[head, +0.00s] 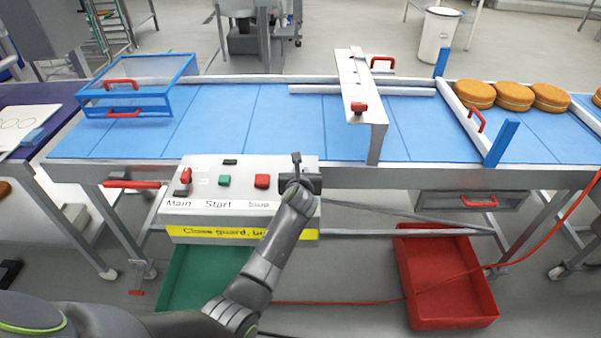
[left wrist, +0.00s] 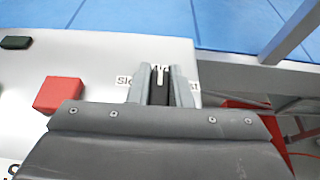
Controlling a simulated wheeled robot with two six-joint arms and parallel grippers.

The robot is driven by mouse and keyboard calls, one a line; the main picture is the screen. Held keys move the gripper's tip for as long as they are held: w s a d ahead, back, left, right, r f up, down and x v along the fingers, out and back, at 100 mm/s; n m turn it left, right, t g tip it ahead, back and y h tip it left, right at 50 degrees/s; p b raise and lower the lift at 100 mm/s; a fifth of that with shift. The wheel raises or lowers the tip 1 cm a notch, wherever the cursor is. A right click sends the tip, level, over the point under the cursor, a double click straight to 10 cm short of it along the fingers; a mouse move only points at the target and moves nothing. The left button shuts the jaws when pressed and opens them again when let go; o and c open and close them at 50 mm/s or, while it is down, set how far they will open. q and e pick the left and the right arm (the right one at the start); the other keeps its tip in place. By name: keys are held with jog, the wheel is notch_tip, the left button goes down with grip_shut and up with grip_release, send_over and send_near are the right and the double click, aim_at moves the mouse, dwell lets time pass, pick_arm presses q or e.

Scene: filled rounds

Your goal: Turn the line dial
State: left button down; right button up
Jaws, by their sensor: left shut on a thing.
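The line dial (left wrist: 160,88) is a dark knob with a white pointer mark, seen in the left wrist view between my fingers. The mark points away from my wrist, between a partly hidden label starting "Sl" and one ending "st". My left gripper (head: 299,178) is shut on the dial, at the right end of the pale control box (head: 170,208); its fingertips also show in the left wrist view (left wrist: 161,72). In the head view the gripper hides most of the dial. My right gripper is not in view.
The box also carries a red-and-dark main switch (head: 184,176), a green start button (head: 224,181) and a red stop button (head: 262,181). Behind it runs the blue conveyor (head: 240,120) with a clear guard (head: 140,75). A red crate (head: 408,265) and green crate (head: 185,285) lie below.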

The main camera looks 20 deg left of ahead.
pick_arm(q)
jog(key=n+g+y+b, duration=0.1)
jog(key=n+y+b, duration=0.1)
jog(key=shift+f+n+y, duration=0.1)
jog(key=shift+n+y, duration=0.2)
jog(key=n+g+y+b, duration=0.3)
jog(key=n+y, duration=0.1)
jog(key=shift+a+n+g, duration=0.1)
jog(key=shift+n+g, duration=0.2)
jog(key=n+g+y+b, duration=0.2)
jog(key=n+g+b, duration=0.1)
jog(key=shift+s+a+f+b, duration=0.1)
jog(key=shift+s+b, duration=0.05)
jog(key=shift+b, duration=0.15)
jog(key=shift+s+n+g+y+b, duration=0.1)
jog(key=shift+n+g+y+b, duration=0.2)
jog(key=shift+n+g+b, duration=0.9)
jog(key=shift+r, duration=0.2)
jog(key=c, duration=1.3)
grip_release()
